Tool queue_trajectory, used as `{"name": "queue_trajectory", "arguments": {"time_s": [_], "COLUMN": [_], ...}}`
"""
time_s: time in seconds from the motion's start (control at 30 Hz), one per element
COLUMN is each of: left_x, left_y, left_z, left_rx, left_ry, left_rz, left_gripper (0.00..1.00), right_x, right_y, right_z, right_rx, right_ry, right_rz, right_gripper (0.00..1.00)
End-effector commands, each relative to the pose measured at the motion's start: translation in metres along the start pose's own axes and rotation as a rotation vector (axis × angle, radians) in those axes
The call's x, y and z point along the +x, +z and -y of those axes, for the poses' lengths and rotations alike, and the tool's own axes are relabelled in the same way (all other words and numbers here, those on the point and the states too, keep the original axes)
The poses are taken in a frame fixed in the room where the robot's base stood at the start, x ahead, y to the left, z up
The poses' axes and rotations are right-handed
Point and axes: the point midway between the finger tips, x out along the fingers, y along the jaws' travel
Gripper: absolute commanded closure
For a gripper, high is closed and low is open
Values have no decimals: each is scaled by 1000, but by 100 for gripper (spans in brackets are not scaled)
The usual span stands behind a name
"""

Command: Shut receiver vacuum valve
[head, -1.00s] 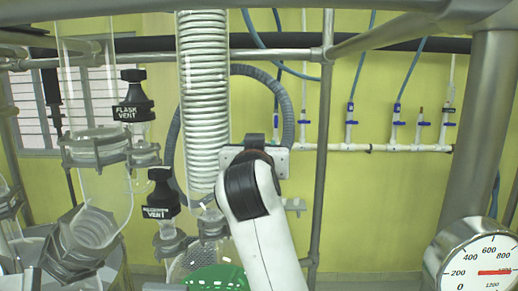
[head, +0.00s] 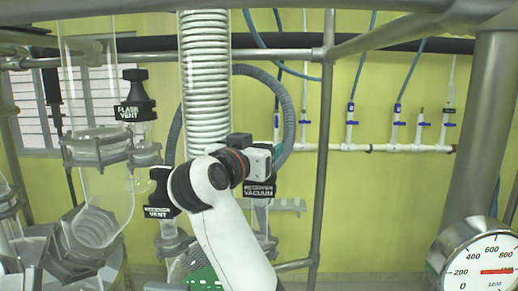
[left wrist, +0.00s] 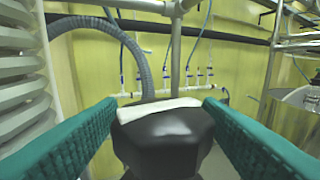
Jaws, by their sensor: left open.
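The receiver vacuum valve shows in the head view as a black "RECEIVER VACUUM" label (head: 259,190), low and just right of my left wrist. Its knob is hidden there behind the arm. In the left wrist view a black knob (left wrist: 165,138) with a pale flat edge behind it sits low in the middle. It appears to be this valve's knob. My left gripper (left wrist: 160,103) is open, with one green finger on each side of the knob. I cannot tell whether the fingers touch it. My right gripper is not in view.
The receiver vent valve (head: 159,195) stands close left of my wrist, with the flask vent valve (head: 136,95) above it. The glass coil column (head: 205,80) rises behind my arm. A steel post (head: 323,150) stands to the right, and a gauge (head: 480,265) at lower right.

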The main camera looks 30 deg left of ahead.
Motion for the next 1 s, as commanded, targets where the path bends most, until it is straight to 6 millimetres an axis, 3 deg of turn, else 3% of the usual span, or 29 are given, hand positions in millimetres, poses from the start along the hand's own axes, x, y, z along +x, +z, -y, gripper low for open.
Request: {"name": "queue_trajectory", "arguments": {"time_s": [0.17,0.7,1.0], "left_x": [-8,-72,-80], "left_y": [2,1,1], "left_z": [0,0,0], "left_rx": [1,1,0], "left_ry": [2,2,1], "left_rz": [4,6,3], "left_gripper": [40,40,40], "right_x": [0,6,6], "right_y": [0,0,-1], "right_z": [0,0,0], "right_rx": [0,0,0], "right_ry": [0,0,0], "right_rz": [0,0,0], "right_gripper": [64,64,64]}}
